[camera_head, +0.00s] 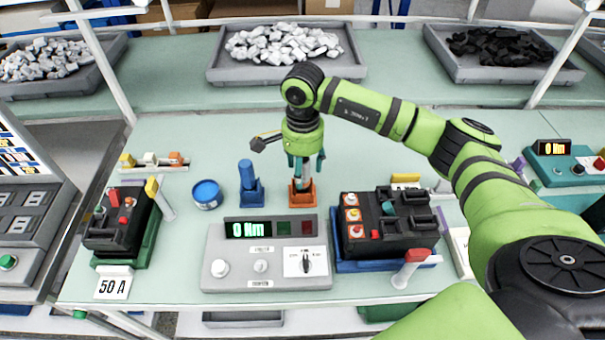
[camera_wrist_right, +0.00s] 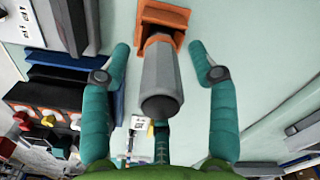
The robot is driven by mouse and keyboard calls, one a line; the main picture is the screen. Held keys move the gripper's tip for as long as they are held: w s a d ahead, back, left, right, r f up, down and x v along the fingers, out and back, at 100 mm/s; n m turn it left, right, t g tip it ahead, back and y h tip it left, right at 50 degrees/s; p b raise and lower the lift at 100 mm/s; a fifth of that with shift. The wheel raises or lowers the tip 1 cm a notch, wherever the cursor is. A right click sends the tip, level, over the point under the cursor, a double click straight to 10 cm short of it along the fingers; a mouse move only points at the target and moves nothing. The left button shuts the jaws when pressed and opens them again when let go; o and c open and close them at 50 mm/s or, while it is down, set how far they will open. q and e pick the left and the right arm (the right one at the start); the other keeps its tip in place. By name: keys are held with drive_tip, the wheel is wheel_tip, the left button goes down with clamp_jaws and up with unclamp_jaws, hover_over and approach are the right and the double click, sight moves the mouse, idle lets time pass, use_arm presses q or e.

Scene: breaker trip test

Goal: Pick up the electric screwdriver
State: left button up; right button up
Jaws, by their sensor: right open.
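The electric screwdriver appears to be the grey cylinder (camera_wrist_right: 160,75) in the right wrist view, standing in an orange holder (camera_wrist_right: 162,22). In the head view the orange holder (camera_head: 302,196) stands on the bench behind the torque display box, and my gripper mostly hides the tool. My right gripper (camera_head: 305,160) points down over it. In the right wrist view its teal fingers (camera_wrist_right: 162,60) are open, one on each side of the grey body, with a gap on both sides. My left gripper is not in view.
A blue tool in a blue holder (camera_head: 252,192) stands just left, beside a round blue tin (camera_head: 207,194). The display box (camera_head: 268,272) reads 0 Nm. A black breaker unit (camera_head: 388,222) is close on the right, another (camera_head: 122,222) at far left. Grey part trays (camera_head: 220,73) line the back.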

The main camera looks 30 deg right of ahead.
drive_tip(key=shift+f+p, duration=0.35)
drive_tip(key=shift+f, duration=1.25)
clamp_jaws()
drive_tip(key=shift+r, duration=0.1)
drive_tip(key=shift+w+r, duration=0.1)
